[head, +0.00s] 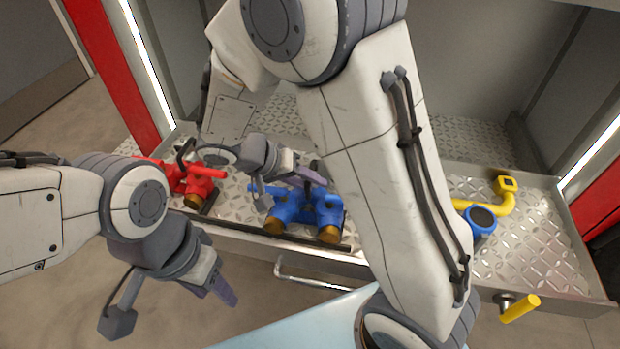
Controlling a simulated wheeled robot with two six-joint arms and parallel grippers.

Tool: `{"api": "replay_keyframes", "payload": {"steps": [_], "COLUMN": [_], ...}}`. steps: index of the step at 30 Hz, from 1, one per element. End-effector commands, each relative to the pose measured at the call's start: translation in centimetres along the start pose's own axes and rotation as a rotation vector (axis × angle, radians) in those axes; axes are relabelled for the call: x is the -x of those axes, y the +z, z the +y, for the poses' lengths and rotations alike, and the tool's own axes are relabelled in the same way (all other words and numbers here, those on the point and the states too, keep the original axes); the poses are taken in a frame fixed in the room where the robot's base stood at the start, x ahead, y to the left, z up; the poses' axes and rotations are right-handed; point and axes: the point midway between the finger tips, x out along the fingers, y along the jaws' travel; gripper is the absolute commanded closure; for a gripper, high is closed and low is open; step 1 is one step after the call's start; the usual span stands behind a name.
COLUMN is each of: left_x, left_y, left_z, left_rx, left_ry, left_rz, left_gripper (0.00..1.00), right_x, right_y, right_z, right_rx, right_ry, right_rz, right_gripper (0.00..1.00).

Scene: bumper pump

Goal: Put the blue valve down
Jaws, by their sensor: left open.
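The blue valve (326,211), with brass-coloured ends, stands on the diamond-plate tray (235,208) near its front edge. My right gripper (291,192) reaches down over the valve's upper left side. Its fingers look spread apart, with part of the valve between or behind them; whether they touch it I cannot tell. My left gripper (172,311) is open and empty, low at the left, in front of the tray and apart from the valve. My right forearm hides the area just right of the valve.
A red valve (196,178) stands on the tray left of the blue one. A yellow bent pipe (497,203) and a blue part with a dark round top (481,219) are at the right. A handle (310,281) runs below the front edge.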

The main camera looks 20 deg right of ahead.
Motion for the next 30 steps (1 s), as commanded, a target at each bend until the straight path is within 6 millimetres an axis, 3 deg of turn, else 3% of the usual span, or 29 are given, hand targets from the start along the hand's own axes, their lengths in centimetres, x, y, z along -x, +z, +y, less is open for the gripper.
{"api": "replay_keyframes", "payload": {"steps": [13,24,30], "left_x": [0.3,1.8,2.3], "left_y": [0.0,-0.1,-0.1], "left_z": [0.0,0.1,0.2], "left_rx": [0.000,0.000,0.000], "left_ry": [0.000,0.000,0.000], "left_rz": [0.000,0.000,0.000], "left_gripper": [0.50,0.50,0.50], "right_x": [1.0,8.4,11.2], "right_y": [-0.1,-0.1,-0.1], "right_z": [0.0,0.1,0.0], "right_rx": [-0.001,-0.001,0.000], "right_ry": [-0.003,-0.004,-0.002], "right_rz": [0.003,0.004,0.003], "right_gripper": [0.53,0.53,0.53]}}
